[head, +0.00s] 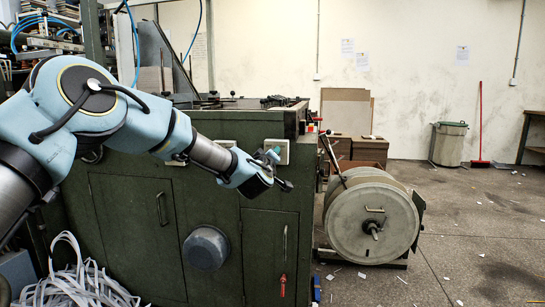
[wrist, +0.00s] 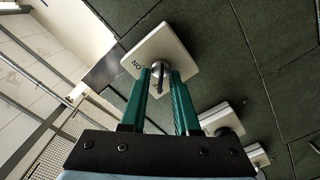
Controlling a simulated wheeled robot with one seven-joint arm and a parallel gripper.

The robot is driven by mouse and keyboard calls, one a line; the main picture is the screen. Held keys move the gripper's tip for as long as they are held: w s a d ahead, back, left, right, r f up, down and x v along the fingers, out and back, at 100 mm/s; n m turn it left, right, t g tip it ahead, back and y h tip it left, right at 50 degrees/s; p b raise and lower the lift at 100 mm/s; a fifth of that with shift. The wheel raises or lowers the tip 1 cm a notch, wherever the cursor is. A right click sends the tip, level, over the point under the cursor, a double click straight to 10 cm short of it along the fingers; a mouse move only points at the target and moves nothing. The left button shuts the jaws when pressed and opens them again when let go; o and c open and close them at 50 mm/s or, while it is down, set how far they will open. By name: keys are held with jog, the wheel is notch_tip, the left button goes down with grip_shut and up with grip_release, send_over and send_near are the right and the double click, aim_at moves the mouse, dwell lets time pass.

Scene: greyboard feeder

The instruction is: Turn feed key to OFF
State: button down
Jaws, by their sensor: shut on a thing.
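The feed key (wrist: 158,68) is a small grey metal key on a white square switch plate (wrist: 172,42). The plate also shows in the head view (head: 283,146), high on the dark green machine front. The letters ON show near one edge of the plate; any other marking is hidden behind the fingers. My gripper (wrist: 160,76), with two teal fingers, is shut on the key, one finger on each side of it. In the head view my gripper (head: 277,170) is in front of the plate and hides the key.
Two more white switch plates (wrist: 220,117) (wrist: 257,156) sit along the green panel beside this one. A large reel (head: 368,222) stands right of the machine. Loose white strips (head: 80,280) lie at lower left. The floor at right is mostly clear, with scraps.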

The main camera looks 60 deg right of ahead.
jog(key=c, duration=1)
grip_release()
jog(key=v, duration=1)
jog(key=shift+s+a+b, duration=0.1)
jog(key=shift+a+b, duration=0.2)
jog(key=shift+a, duration=0.1)
